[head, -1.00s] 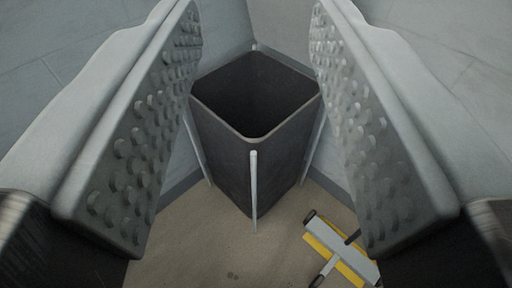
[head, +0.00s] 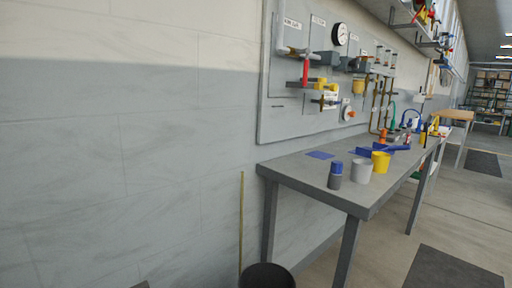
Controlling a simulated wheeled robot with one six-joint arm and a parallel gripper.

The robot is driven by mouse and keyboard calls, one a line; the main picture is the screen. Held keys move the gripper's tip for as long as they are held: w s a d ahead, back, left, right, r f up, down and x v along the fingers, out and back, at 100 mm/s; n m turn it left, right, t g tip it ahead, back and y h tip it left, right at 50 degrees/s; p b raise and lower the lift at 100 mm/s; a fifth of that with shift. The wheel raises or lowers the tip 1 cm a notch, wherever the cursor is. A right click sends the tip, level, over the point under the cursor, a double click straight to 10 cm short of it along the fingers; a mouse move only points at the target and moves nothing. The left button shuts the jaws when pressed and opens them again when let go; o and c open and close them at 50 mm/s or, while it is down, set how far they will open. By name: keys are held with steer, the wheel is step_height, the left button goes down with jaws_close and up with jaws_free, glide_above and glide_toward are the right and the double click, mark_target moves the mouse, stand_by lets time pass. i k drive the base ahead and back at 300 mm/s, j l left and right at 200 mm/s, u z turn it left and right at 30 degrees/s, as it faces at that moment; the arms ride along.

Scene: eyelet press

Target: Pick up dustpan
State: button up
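I cannot pick out a dustpan for certain. A blue object (head: 366,152) lies on the grey workbench (head: 300,172), too small to identify. A thin yellowish pole (head: 241,222) stands upright against the wall beside the bench. My gripper does not show in this view.
A round black bin (head: 266,277) stands on the floor at the bottom edge, partly cut off. The bench carries a blue-topped grey container (head: 335,175), a grey cup (head: 360,171) and a yellow cup (head: 381,161). A gauge panel (head: 285,120) hangs above. A dark mat (head: 455,275) lies on open floor at right.

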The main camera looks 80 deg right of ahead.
mark_target(365, 151)
steer(key=z, duration=3.2)
